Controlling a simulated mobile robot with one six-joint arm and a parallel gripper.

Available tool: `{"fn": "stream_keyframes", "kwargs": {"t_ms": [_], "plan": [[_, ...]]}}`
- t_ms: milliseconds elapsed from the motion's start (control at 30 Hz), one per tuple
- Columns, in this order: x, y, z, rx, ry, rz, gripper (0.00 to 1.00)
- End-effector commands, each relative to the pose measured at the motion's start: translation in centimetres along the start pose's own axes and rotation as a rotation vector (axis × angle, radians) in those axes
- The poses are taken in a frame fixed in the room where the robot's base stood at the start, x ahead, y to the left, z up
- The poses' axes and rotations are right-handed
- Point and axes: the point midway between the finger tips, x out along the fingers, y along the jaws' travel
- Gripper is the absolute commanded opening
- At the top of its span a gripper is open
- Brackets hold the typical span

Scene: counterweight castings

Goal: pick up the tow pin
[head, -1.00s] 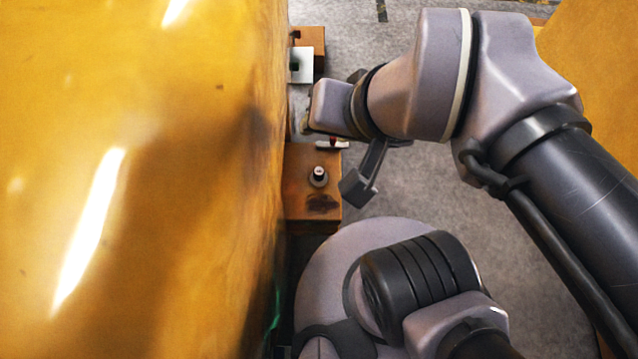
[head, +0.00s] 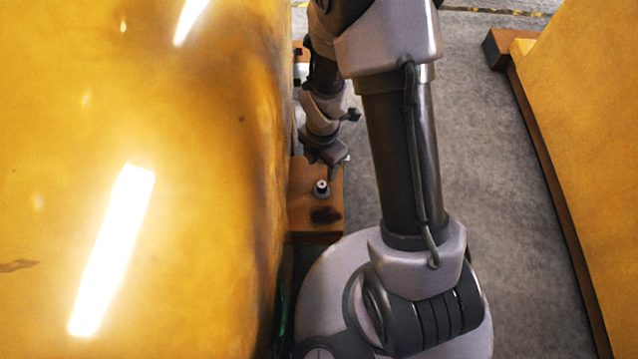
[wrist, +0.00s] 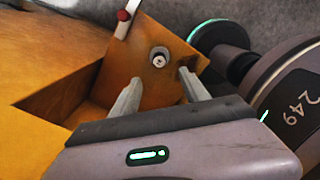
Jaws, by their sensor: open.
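What I take to be the tow pin (head: 321,187) is a short, upright, light-topped pin with a dark grey collar. It stands on an orange-brown block (head: 300,222) beside the large yellow casting. In the wrist view the pin (wrist: 158,60) shows end-on, with a pale centre and grey ring, on the orange block face (wrist: 150,90). My gripper (wrist: 160,80) is open and empty. Its two fingertips point toward the pin, one on each side in the picture, with the pin beyond them. In the head view my gripper (head: 333,168) is just above the pin in the picture.
The large yellow casting (head: 130,120) fills the left side, close to the block. Another yellow casting (head: 585,110) stands at right, with grey floor (head: 480,150) between. A red-tipped white piece (wrist: 123,15) lies on the block's far edge.

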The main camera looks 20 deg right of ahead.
Motion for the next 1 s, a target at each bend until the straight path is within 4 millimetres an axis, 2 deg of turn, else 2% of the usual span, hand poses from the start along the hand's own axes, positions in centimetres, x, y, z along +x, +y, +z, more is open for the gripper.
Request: {"fn": "stream_keyframes", "kwargs": {"t_ms": [33, 200, 433, 633, 867, 1000], "plan": [[2.2, -0.1, 0.0, 0.001, 0.002, -0.004, 0.54], [6.4, -0.1, 0.0, 0.003, 0.001, -0.002, 0.54], [8.6, 0.0, 0.1, 0.004, 0.000, -0.001, 0.54], [12.6, 0.0, 0.3, 0.005, 0.001, -0.002, 0.54], [12.7, 0.0, 0.3, 0.005, 0.000, 0.000, 0.54], [12.7, 0.0, 0.3, 0.005, 0.000, 0.000, 0.26]]}}
